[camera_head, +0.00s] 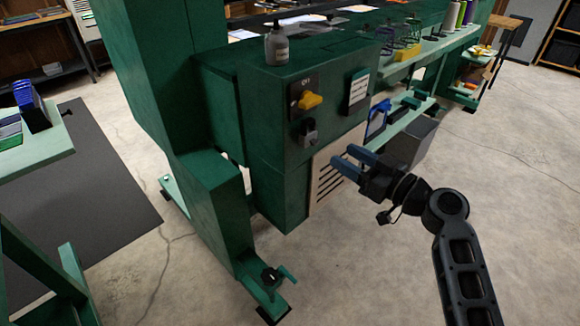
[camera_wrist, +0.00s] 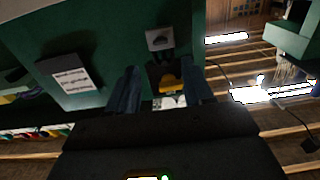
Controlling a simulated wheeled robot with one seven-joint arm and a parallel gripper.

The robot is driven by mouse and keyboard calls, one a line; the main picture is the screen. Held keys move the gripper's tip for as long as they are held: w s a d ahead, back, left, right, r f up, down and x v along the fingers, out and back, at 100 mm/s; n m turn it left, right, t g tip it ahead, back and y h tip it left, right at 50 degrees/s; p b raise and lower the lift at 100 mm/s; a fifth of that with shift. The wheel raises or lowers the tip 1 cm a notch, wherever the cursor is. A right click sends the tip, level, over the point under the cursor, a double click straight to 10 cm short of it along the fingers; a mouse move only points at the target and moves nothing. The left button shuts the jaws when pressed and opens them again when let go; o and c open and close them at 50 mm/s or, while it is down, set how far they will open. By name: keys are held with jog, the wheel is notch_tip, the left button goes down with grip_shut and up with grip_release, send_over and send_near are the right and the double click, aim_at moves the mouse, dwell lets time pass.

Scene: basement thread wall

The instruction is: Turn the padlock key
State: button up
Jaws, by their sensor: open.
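A dark grey padlock (camera_head: 308,132) hangs on the front of a green cabinet (camera_head: 275,165), just below a yellow rotary switch (camera_head: 310,100) on a black plate. In the wrist view, which looks upside down, the padlock (camera_wrist: 159,39) is above the yellow switch (camera_wrist: 172,83). I cannot make out a key on it. My gripper (camera_head: 344,156) is open and empty, to the right of and lower than the padlock in the head view, with its blue fingers pointing left toward the cabinet. In the wrist view, the switch shows between the fingers (camera_wrist: 161,70).
A white label (camera_head: 358,87) is right of the switch, and a slatted vent panel (camera_head: 328,180) is below. A grey bottle (camera_head: 277,45) stands on the cabinet top. A green shelf (camera_head: 430,50) with thread spools extends right. The floor (camera_head: 510,210) on the right is clear.

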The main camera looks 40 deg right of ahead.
aim_at(318, 143)
jog(key=w, duration=0.2)
jog(key=w+p, duration=0.1)
jog(key=w, duration=0.4)
jog(key=shift+w+a+f+p, duration=0.2)
jog(key=shift+w+a+p, duration=0.1)
jog(key=shift+p, duration=0.1)
jog(key=shift+s, duration=0.1)
grip_shut()
